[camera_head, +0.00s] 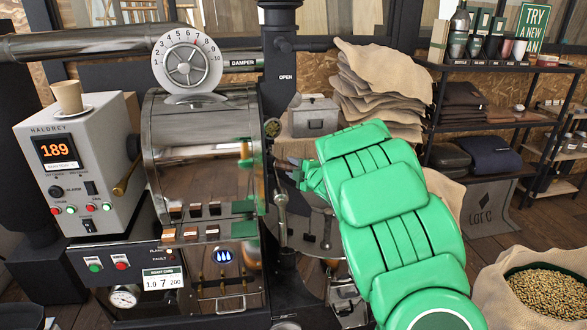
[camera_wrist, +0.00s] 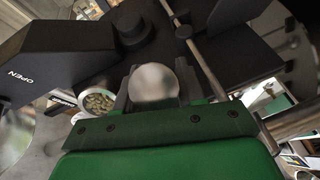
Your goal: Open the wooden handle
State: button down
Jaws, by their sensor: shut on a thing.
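My gripper (camera_head: 288,174) is at the front right of the roaster drum, with my green arm reaching in from the lower right. In the wrist view my gripper (camera_wrist: 155,92) has its dark fingers on either side of a rounded, pale brownish end, which I take to be the wooden handle (camera_wrist: 154,84). The fingers are shut on it. In the head view the handle is mostly hidden by my fingers and hand. The black column marked OPEN (camera_head: 286,78) rises just behind my gripper.
The roaster drum (camera_head: 195,135) is close on the left, with a control box (camera_head: 75,150) and a cup beyond. A grey metal box (camera_head: 314,115) and stacked sacks (camera_head: 380,88) stand behind. A sack of beans (camera_head: 540,285) is at lower right. Shelves (camera_head: 500,68) line the right.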

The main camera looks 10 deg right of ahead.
jog(key=s+d, duration=0.5)
jog(key=d, duration=0.4)
jog(key=shift+s, duration=0.35)
jog(key=c, duration=0.8)
grip_release()
jog(key=shift+a, duration=0.1)
jog(key=shift+v, duration=3.9)
